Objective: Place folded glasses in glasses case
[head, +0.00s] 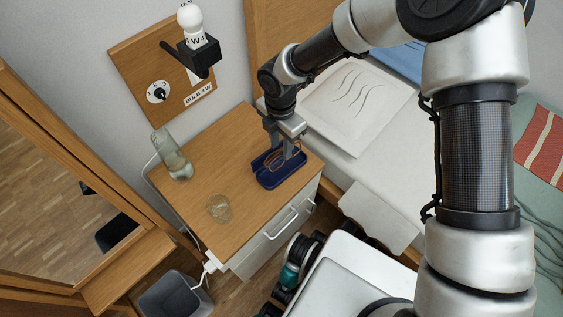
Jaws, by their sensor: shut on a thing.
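The glasses case (283,180) is a dark blue open tray-like case on the right part of the wooden nightstand top. My gripper (285,152) points down directly over the case, its fingers close above or inside it. It is shut on the folded glasses (272,163), whose thin brownish frame shows between and beside the fingers at the case. The fingers hide part of the glasses and the case. I cannot tell whether the glasses touch the case floor.
A glass bottle or carafe (172,155) stands at the back left of the nightstand (205,190). A clear drinking glass (220,208) stands near its front. A wall lamp (195,45) hangs above. The bed with a pillow (357,100) lies to the right. A bin (175,297) stands on the floor.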

